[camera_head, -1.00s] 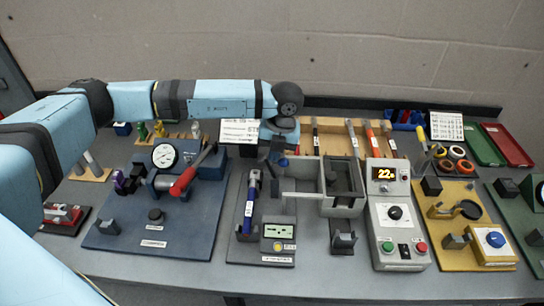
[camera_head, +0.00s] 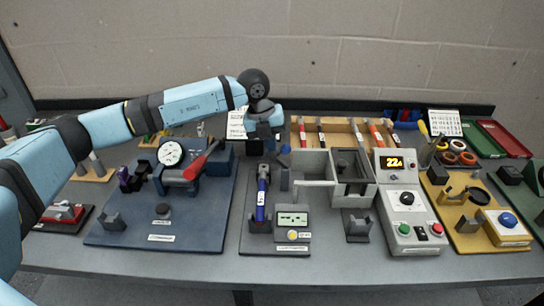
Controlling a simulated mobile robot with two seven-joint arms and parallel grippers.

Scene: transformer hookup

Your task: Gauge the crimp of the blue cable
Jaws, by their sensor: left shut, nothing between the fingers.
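A blue cable-like piece (camera_head: 261,206) lies lengthwise in a holder on a dark grey plate (camera_head: 252,246), left of centre. Its far end meets a small grey fixture, and the crimp itself is too small to make out. A small gauge box (camera_head: 292,219) with a pale screen and a yellow button sits just right of the cable. My left gripper (camera_head: 268,148) points down above the far end of the plate, behind the cable and apart from it. It is shut and empty. My right gripper is not in view.
A blue plate with a dial press and red lever (camera_head: 199,165) stands at left. An open grey box (camera_head: 312,166) stands right of the cable, then a control box (camera_head: 407,200) with a lit display. Tools lie in a wooden rack behind (camera_head: 342,131). The front table strip is clear.

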